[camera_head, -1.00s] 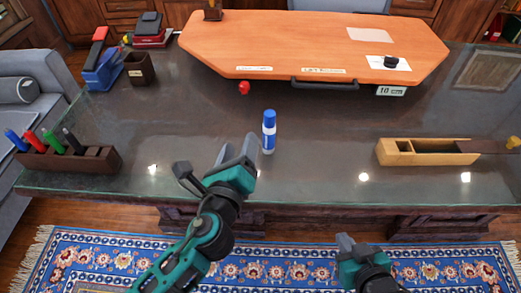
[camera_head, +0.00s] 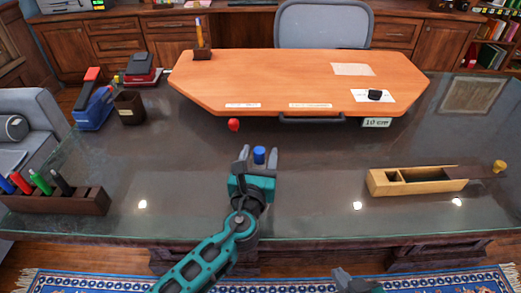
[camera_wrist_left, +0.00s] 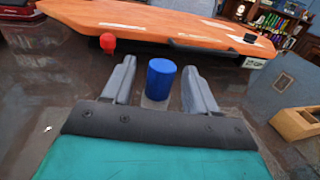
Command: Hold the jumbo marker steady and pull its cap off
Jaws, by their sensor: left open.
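The jumbo marker (camera_head: 259,155) stands upright on the glass-topped desk, its blue cap on top. In the left wrist view its blue cap (camera_wrist_left: 160,78) shows between my fingers, with a pale part of the barrel below. My left gripper (camera_head: 258,158) is open, one finger on each side of the marker, with gaps visible beside the cap. The lower marker is hidden by my gripper in the head view. My right gripper (camera_head: 344,277) is only partly in view at the bottom edge, below the desk's front edge, apart from the marker.
An orange-brown raised board (camera_head: 290,78) lies behind the marker, with a small red knob (camera_head: 234,124) near its front edge. A wooden box (camera_head: 420,180) sits to the right. A dark pen rack (camera_head: 60,202) stands at the left. Glass around the marker is clear.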

